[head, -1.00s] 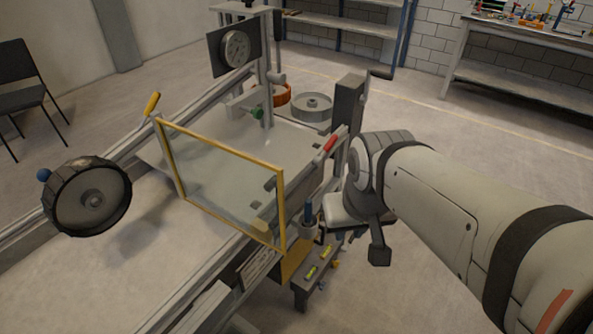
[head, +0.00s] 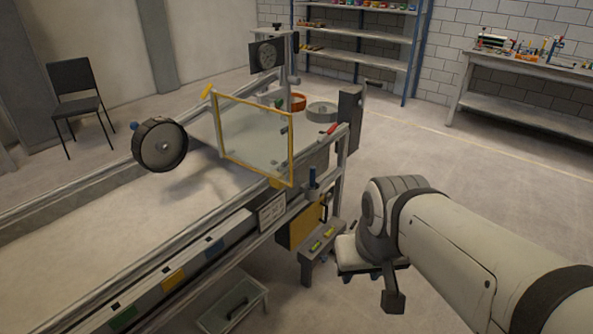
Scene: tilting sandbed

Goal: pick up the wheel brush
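I cannot single out the wheel brush for certain. A black, handle-like item (head: 238,306) lies in a low tray below the bed and is too small to identify. My gripper (head: 376,280) hangs at the end of my arm, right of the sandbed and apart from both items. My wrist partly hides it, and its opening does not show clearly.
The long sandbed (head: 120,238) fills the left, with a treaded wheel (head: 160,146) over it and a yellow-framed clear panel (head: 254,174) across it. A small stepped bench (head: 322,248) stands near my gripper. Floor at right is clear before the workbench (head: 520,62).

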